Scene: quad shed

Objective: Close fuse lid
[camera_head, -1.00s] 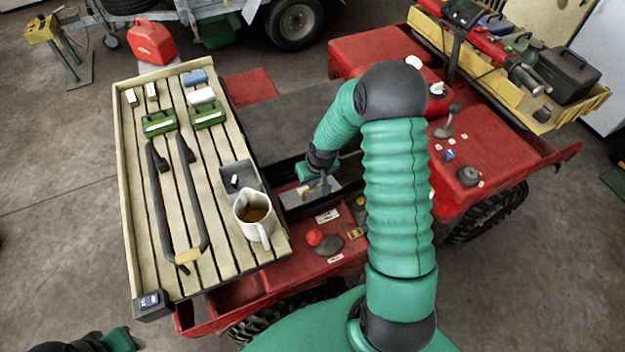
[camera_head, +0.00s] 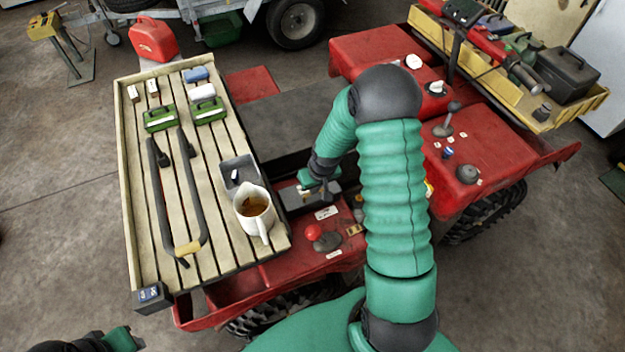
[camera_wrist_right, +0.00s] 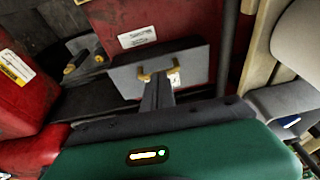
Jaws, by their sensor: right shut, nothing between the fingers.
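The grey fuse lid (camera_head: 322,195) is set in the red vehicle body, to the right of the slatted table. In the right wrist view the lid (camera_wrist_right: 195,72) is a flat grey plate with a yellow handle (camera_wrist_right: 145,77). My right gripper (camera_wrist_right: 160,82) is shut and empty, its fingertips at the handle, covering its middle. Whether they touch the lid, and whether it is fully down, I cannot tell. In the head view the right gripper (camera_head: 308,186) is over the lid and hides part of it. My left gripper (camera_head: 122,340) is partly in view at the bottom left; its jaws cannot be made out.
The slatted table (camera_head: 205,160) stands left of the lid, carrying a mug (camera_head: 250,222) near its right edge and a black bar handle (camera_head: 165,205). A red knob (camera_head: 312,232) is just in front of the lid. My arm covers the area to the right.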

